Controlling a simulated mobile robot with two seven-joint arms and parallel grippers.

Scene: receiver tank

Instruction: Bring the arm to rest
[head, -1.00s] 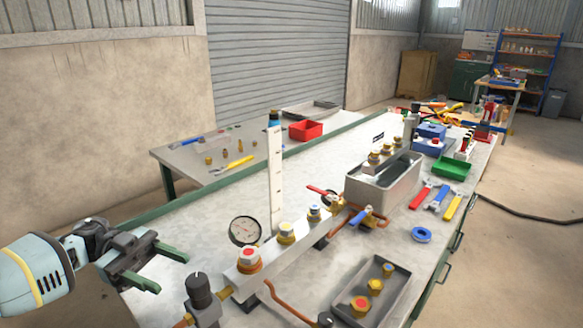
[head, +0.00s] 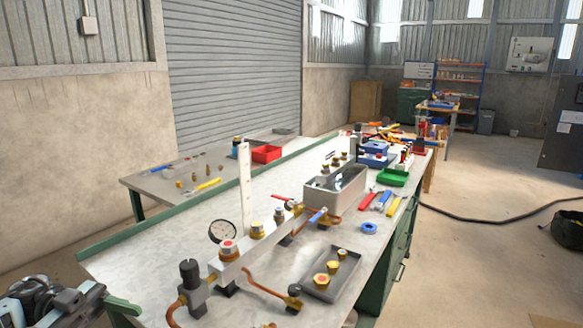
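My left gripper (head: 125,308) is at the lower left, outside the near left corner of the workbench (head: 140,258). My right gripper is not in view. On the bench is a grey manifold block (head: 244,262) with several brass-and-coloured caps, a round gauge (head: 222,231) and a black-knobbed regulator (head: 191,284) at its near end. The gripper is apart from all of these.
A grey bin (head: 335,195), a dark tray with yellow fittings (head: 331,272), blue tape (head: 369,228), wrenches (head: 381,202) and a green tray (head: 393,177) are on the bench. A white upright strip (head: 245,190) stands behind the manifold. Open floor lies right.

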